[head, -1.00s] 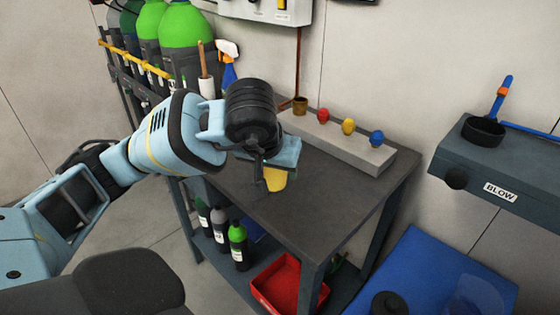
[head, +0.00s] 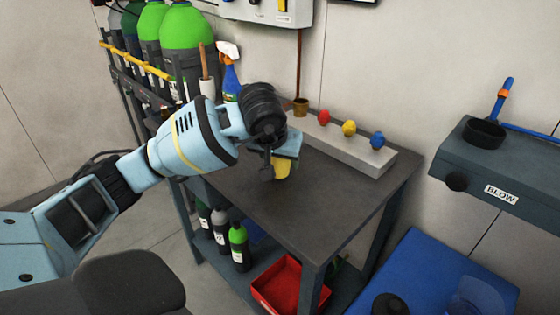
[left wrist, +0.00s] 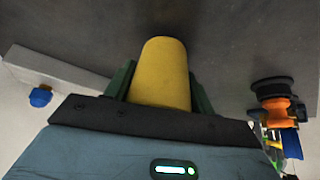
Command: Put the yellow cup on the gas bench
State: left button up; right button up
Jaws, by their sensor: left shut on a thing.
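The yellow cup (head: 282,168) is held by my left gripper (head: 270,170) over the dark top of the gas bench (head: 320,203). In the left wrist view the yellow cup (left wrist: 160,72) sits between two dark green fingers, and the grey bench top lies beyond it. My gripper hides part of the cup in the head view. I cannot tell whether the cup's base touches the bench top. My right gripper is not in view.
A pale block with red, yellow and blue knobs (head: 348,152) runs along the bench's back edge. A blue spray bottle (head: 230,78) stands at the back left. The bench's front and right top is clear. A red bin (head: 290,285) is below.

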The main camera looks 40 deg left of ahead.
pick_arm(q)
jog(key=shift+f, duration=0.4)
jog(key=shift+f, duration=0.1)
jog(key=o, duration=1.1)
jog(key=shift+c, duration=0.2)
jog(key=shift+s+r, duration=0.2)
jog(key=shift+r, duration=0.35)
jog(key=p+v, duration=0.1)
jog(key=v, duration=1)
jog(key=shift+d, duration=0.1)
